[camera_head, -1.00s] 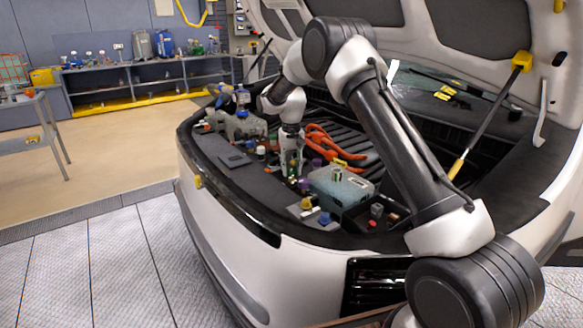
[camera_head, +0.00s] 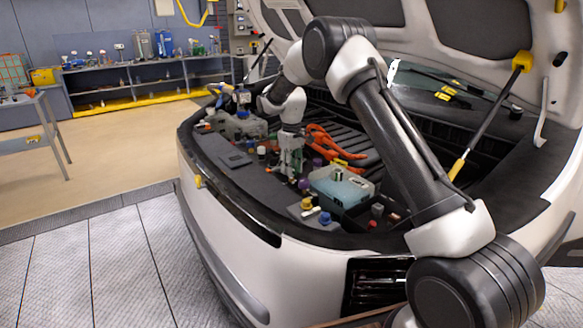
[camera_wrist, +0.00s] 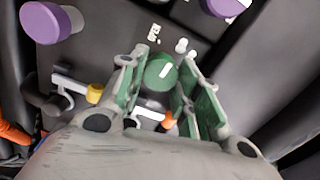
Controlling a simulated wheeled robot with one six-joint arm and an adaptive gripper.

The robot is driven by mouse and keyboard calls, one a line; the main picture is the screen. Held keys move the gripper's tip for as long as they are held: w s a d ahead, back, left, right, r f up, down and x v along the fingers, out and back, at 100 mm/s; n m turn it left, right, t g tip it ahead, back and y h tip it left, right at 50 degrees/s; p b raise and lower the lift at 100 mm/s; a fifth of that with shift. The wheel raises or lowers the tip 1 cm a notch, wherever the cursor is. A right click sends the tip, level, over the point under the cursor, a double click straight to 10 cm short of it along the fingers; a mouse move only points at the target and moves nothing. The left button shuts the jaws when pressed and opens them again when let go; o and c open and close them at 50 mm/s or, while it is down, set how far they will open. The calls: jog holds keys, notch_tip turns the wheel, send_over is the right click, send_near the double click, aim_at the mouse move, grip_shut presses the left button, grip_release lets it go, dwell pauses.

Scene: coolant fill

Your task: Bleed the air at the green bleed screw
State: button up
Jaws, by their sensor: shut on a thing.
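The green bleed screw (camera_wrist: 161,74), a round green knob with a white mark on top, shows in the wrist view between my fingers. My gripper (camera_wrist: 160,60) is shut on it, with one green-padded finger on each side. In the head view my gripper (camera_head: 290,170) points down into the front of the engine bay, and the screw cannot be made out there.
Purple caps (camera_wrist: 52,22) stand near the screw, with a white fitting and yellow cap (camera_wrist: 95,93) to the left. A pale blue reservoir (camera_head: 340,188) and orange hoses (camera_head: 325,138) are close to my gripper. The raised hood (camera_head: 470,30) hangs above my arm.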

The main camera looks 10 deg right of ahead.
dwell(0.4)
jog(key=o, duration=1)
jog(key=shift+r, duration=0.1)
notch_tip(320, 180, up, 12)
